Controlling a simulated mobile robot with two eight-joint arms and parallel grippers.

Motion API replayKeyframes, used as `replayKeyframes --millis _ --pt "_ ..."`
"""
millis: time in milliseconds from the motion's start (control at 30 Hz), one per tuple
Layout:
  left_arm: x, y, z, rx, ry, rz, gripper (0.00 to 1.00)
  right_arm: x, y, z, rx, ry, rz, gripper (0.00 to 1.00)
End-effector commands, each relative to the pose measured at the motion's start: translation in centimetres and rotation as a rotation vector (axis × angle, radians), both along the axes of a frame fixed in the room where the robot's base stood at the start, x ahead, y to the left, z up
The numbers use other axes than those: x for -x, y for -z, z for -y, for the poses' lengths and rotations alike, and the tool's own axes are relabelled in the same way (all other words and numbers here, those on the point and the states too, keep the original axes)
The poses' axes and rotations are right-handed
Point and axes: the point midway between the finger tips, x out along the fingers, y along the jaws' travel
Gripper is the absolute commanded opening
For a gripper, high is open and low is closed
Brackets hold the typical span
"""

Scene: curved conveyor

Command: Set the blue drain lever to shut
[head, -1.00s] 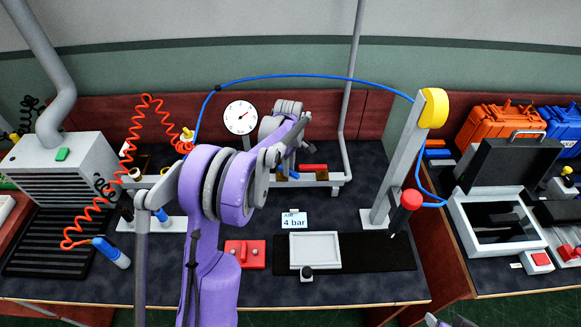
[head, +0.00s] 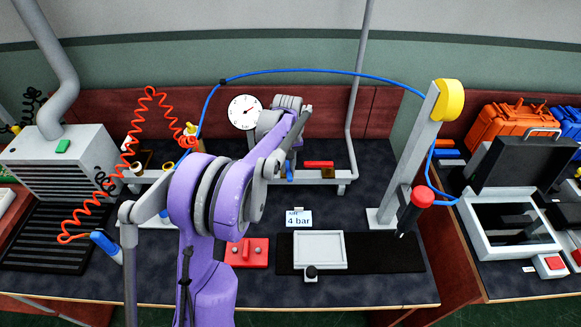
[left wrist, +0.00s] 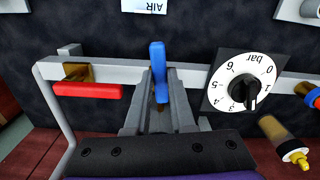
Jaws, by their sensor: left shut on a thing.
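The blue drain lever (head: 290,174) is on the grey rail at the back of the bench, partly hidden by my left arm in the head view. In the left wrist view the blue lever (left wrist: 158,64) stands across the rail, at right angles to it. My left gripper (head: 289,160) is over the lever. In the left wrist view its two fingers lie on either side of the lever, shut on it. My right gripper is not in view.
A red lever (head: 319,164) lies along the rail, close beside the blue one. A round dial (head: 244,112) stands to the left. An "AIR 4 bar" card (head: 299,219), a red block (head: 247,252) and a white tray (head: 346,250) are in front. A coiled red hose (head: 125,150) hangs left.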

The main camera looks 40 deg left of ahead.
Motion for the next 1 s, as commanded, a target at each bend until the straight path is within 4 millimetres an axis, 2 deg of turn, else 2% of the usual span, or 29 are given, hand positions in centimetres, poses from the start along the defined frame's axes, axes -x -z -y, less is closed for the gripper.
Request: replayKeyframes --millis 333,900,933,1000 --pt "0.27 -0.03 -0.38 -0.001 0.147 0.000 0.00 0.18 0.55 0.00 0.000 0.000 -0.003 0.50" --pt "0.31 -0.07 -0.45 -0.001 0.177 0.000 0.00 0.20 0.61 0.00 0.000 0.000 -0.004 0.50" --pt "0.30 -0.07 -0.45 -0.001 0.176 0.000 0.28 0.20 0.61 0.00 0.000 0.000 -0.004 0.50" --pt "0.31 -0.06 -0.44 -0.001 0.176 0.000 0.40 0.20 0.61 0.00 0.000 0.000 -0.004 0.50"
